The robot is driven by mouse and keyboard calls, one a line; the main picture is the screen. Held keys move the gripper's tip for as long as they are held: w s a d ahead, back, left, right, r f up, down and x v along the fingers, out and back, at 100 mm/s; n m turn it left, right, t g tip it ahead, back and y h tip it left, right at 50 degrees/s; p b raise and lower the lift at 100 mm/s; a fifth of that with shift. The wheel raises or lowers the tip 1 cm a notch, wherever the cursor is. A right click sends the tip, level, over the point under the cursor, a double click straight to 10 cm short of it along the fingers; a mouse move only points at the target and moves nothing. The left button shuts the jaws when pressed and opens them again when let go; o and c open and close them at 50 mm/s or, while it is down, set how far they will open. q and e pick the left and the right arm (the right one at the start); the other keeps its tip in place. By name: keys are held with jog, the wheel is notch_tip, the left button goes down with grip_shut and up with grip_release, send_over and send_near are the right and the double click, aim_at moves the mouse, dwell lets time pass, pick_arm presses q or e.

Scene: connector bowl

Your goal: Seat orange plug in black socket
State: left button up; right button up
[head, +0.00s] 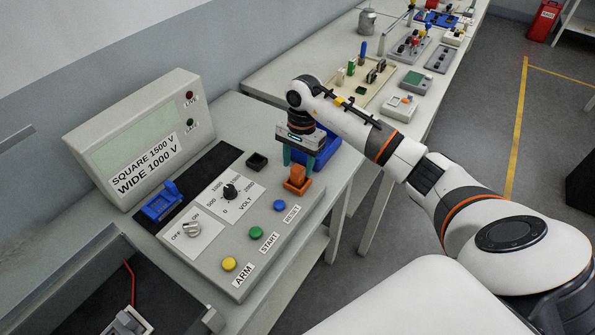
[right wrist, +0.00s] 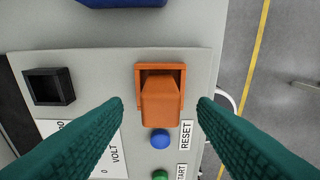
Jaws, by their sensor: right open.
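The orange plug (head: 297,173) stands in an orange square socket or frame (right wrist: 139,72) on the sloped grey panel; how deep it sits is unclear. It shows as a tapered block in the right wrist view (right wrist: 160,104). The black socket (head: 257,162) is an empty square opening to its left, also in the right wrist view (right wrist: 48,87). My right gripper (head: 298,163) points down over the plug, open. Its teal fingers are on both sides of the plug, with gaps visible in the right wrist view (right wrist: 160,102). My left gripper is out of view.
A blue bowl (head: 326,153) stands behind my right gripper. A display box (head: 140,135) rises at the left.

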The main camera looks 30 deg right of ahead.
jog(key=shift+s+a+f, duration=0.1)
jog(key=shift+a+f, duration=0.05)
jog(key=shift+f, duration=0.8)
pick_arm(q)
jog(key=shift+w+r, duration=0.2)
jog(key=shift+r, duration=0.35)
pick_arm(e)
jog(key=shift+f, duration=0.3)
jog(key=c, duration=1.1)
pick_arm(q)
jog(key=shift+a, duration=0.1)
pick_arm(e)
jog(key=shift+r, duration=0.15)
